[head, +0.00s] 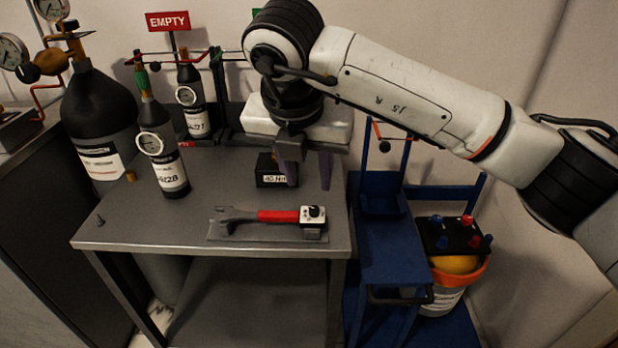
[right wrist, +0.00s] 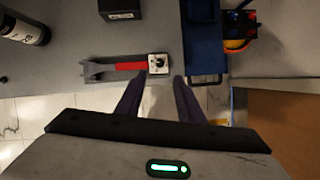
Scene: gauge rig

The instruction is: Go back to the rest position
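My right gripper (head: 307,176) hangs above the right part of the grey metal table (head: 222,181), pointing down. Its two fingers are apart with nothing between them. In the right wrist view the open fingers of my right gripper (right wrist: 157,92) show below the end of a red-handled wrench (right wrist: 128,66), apart from it as far as I can tell. In the head view the wrench (head: 275,215) lies near the table's front edge, with a small white box with a black knob (head: 313,214) at its right end. My left gripper is in neither view.
A black labelled box (head: 270,172) stands just behind the right gripper's fingers. Bottles with gauges (head: 160,150) and a large dark cylinder (head: 97,115) stand at left, near a red EMPTY sign (head: 168,21). A blue cart (head: 388,240) and an orange-rimmed bucket (head: 443,298) are right of the table.

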